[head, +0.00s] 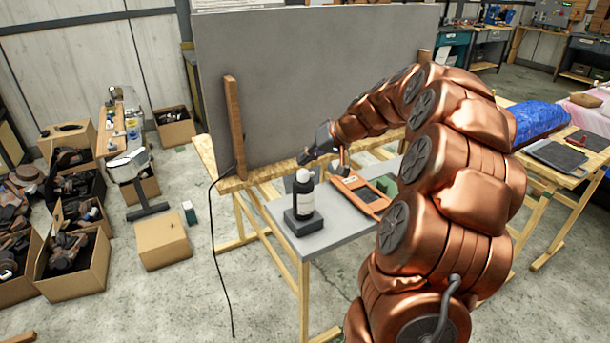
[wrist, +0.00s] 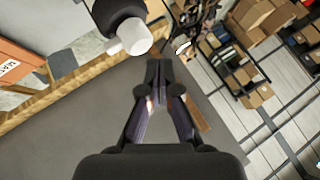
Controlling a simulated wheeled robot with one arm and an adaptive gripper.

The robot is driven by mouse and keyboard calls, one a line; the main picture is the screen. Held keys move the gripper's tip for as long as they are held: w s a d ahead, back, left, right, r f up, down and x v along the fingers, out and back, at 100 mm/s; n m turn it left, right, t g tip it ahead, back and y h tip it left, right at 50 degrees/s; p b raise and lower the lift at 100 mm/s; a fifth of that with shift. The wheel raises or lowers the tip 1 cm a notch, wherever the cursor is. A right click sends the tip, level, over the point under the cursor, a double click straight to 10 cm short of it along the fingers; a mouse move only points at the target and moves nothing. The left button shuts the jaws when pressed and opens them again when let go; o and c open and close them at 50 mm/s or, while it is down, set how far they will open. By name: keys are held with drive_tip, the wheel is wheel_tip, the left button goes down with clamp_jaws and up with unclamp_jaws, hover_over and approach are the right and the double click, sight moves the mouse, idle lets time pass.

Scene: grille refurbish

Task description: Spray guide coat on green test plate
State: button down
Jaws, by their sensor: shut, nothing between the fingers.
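A black spray bottle (head: 303,198) with a white cap stands upright in a black holder on the grey table (head: 345,226). In the wrist view the bottle (wrist: 128,27) is at the top, ahead of the fingers and slightly left. A small green piece (head: 384,183) lies at the back right of the table, partly hidden by my arm; I cannot tell if it is the test plate. My gripper (head: 304,158) is above the table's back edge, behind and above the bottle. Its fingertips (wrist: 158,68) are together, with nothing between them and apart from the bottle.
An orange-framed item (head: 360,194) lies on the table right of the bottle. A large grey panel (head: 310,85) stands behind, held by wooden posts. A black cable hangs left of the table. Open cardboard boxes (head: 75,268) fill the left floor.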

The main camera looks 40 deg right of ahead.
sight(306, 172)
wheel_tip(306, 172, up, 6)
drive_tip(key=shift+p, duration=0.5)
idle(0.4)
idle(1.8)
wheel_tip(306, 172, down, 3)
drive_tip(key=m+b, duration=0.1)
drive_tip(key=m, duration=0.7)
drive_tip(key=m+b, duration=0.1)
drive_tip(key=m, duration=0.7)
drive_tip(key=shift+s+f+m+y, duration=0.1)
drive_tip(key=shift+f+m+y, duration=0.1)
drive_tip(key=shift+m+y, duration=0.2)
drive_tip(key=shift+a+f+b, duration=0.1)
drive_tip(key=shift+f+b, duration=0.5)
drive_tip(key=shift+f, duration=0.7)
drive_tip(key=shift+f, duration=0.2)
